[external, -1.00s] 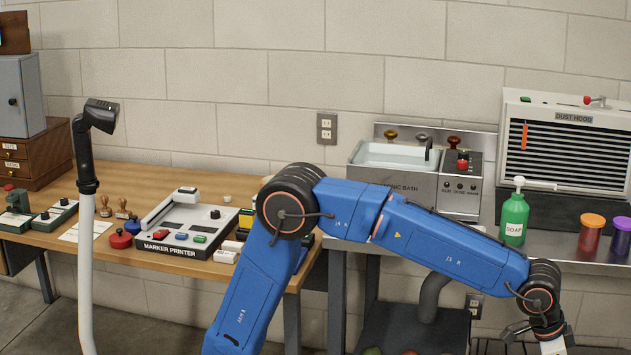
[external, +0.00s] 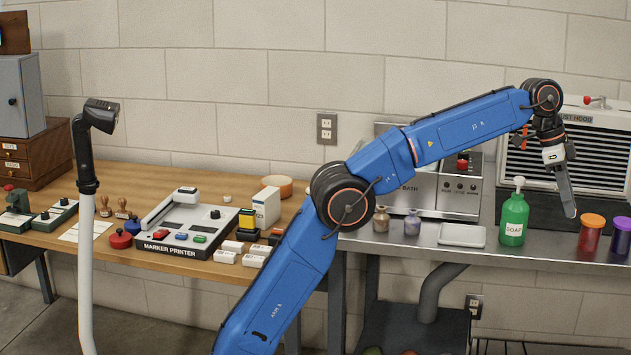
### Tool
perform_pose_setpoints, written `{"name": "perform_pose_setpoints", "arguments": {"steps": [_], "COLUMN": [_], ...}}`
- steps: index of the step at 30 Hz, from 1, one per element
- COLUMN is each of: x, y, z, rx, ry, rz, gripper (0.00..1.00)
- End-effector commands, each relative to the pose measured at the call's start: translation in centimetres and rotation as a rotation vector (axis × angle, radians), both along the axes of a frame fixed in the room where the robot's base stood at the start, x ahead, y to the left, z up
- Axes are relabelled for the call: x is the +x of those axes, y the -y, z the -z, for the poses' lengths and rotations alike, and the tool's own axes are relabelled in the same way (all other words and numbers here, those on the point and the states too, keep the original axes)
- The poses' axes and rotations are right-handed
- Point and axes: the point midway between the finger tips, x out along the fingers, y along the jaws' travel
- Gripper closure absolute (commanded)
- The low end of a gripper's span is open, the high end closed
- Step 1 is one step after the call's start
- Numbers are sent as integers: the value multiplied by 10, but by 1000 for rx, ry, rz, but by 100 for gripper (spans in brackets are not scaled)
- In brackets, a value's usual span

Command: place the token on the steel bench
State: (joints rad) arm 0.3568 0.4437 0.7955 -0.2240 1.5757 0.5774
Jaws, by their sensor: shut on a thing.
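My gripper (external: 570,214) hangs pointing down over the right part of the steel bench (external: 556,241), between the soap bottle and the orange-lidded jar, in front of the dust hood. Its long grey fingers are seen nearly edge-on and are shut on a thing. The token is not distinguishable between the fingers; it is hidden or too small to make out. I cannot tell the exact gap between the fingertips and the bench top.
Green soap bottle (external: 514,219), orange-lidded jar (external: 591,235), purple-lidded jar (external: 621,240), pale flat tray (external: 461,235) and two small vases (external: 380,220) (external: 412,223) stand on the bench. Dust hood (external: 604,160) and bath (external: 450,195) are behind. The wooden table (external: 215,268) holds a marker printer (external: 185,228).

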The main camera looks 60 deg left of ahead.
Motion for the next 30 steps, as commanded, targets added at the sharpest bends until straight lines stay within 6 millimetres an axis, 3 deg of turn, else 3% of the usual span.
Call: {"name": "perform_pose_setpoints", "arguments": {"steps": [3, 10, 30], "x": [11, 17, 29], "y": [-32, -74, -120], "z": [-26, -57, -65], "rx": [-1, 0, 1], "ry": [4, 2, -1], "rz": [37, 98, 154], "gripper": [100, 100, 100]}}
